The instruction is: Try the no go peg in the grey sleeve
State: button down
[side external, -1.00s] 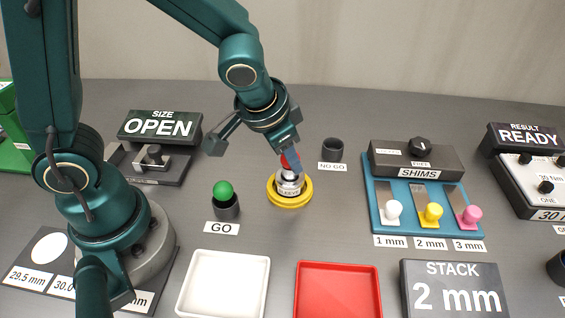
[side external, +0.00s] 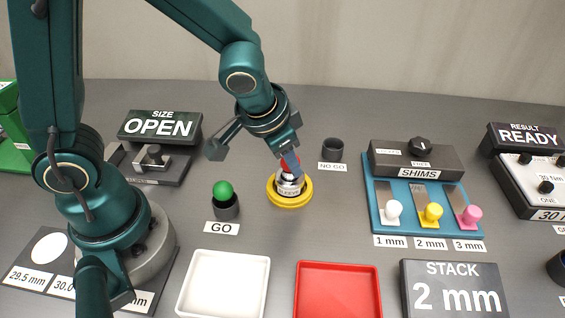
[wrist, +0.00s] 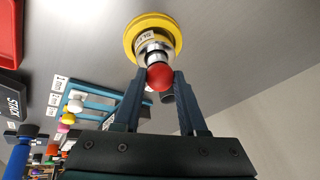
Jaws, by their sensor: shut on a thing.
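The no go peg has a red ball top (wrist: 160,77) and a metal shank. My gripper (side external: 289,163) is shut on the peg just below or at its red top. The peg stands over the grey sleeve (side external: 290,184), which sits in a yellow ring base (side external: 290,201); in the wrist view the sleeve (wrist: 150,42) and yellow ring (wrist: 135,28) line up with the peg. How far the peg's shank is in the sleeve I cannot tell. The no go holder (side external: 332,150) is an empty dark cup behind its label.
The green-topped go peg (side external: 223,190) stands in its cup to the left. A white tray (side external: 190,301) and a red tray (side external: 338,265) lie in front. The blue shim rack (side external: 374,222) is at right. The size display (side external: 160,126) reads OPEN.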

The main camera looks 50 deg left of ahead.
jog(key=shift+f, duration=0.7)
dwell(1.2)
jog(key=shift+r, duration=0.1)
dwell(0.8)
jog(key=shift+r, duration=3.9)
